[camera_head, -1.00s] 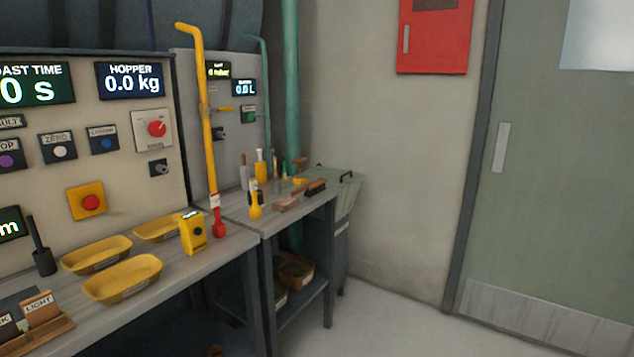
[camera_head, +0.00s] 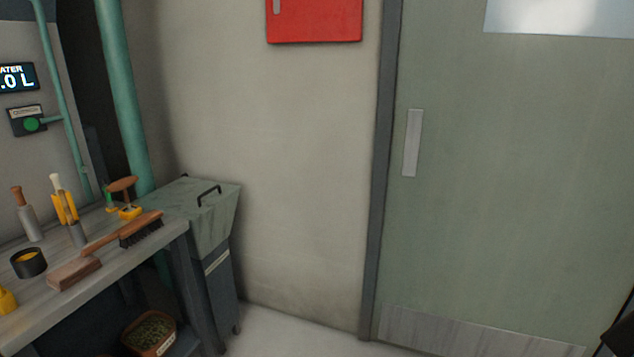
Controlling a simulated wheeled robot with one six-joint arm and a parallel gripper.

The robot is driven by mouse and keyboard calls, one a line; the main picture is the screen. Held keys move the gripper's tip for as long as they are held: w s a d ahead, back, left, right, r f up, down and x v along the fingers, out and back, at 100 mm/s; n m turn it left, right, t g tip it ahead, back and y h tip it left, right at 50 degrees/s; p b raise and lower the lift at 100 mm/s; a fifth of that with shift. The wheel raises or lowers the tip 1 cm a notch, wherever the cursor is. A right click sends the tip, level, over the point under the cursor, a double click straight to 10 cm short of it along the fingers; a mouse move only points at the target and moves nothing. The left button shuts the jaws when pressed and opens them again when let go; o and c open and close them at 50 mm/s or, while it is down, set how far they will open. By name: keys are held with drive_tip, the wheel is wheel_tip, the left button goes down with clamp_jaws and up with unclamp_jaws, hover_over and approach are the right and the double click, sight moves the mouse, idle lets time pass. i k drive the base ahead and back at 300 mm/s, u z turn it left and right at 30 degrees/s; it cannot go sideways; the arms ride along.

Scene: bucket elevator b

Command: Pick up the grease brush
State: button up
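A brush with a wooden handle and black bristles (camera_head: 140,229) lies at the right end of the grey workbench (camera_head: 120,282). A brown wooden block (camera_head: 75,272), perhaps another brush, lies in front of it. Upright tools stand behind them: one with a brown handle and grey body (camera_head: 28,215), a yellow one with a pale top (camera_head: 64,200) and a thin grey one (camera_head: 76,232). I cannot tell which of these is the grease brush. My gripper is not recognisable; only a dark shape shows at the lower right edge, and I cannot tell what it is.
A black round tin (camera_head: 28,262) stands at the bench's left. A lidded grey-green bin (camera_head: 215,225) stands at the bench's right end. A green pipe (camera_head: 122,95) rises behind. A box (camera_head: 150,335) sits on the lower shelf. Floor before the door (camera_head: 500,190) is clear.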

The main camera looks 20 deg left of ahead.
sight(61, 192)
drive_tip(key=u, duration=0.35)
drive_tip(key=i, duration=1.55)
drive_tip(key=u, duration=1.4)
drive_tip(key=i, duration=0.95)
drive_tip(key=u, duration=1.45)
drive_tip(key=i, duration=0.45)
drive_tip(key=u, duration=0.25)
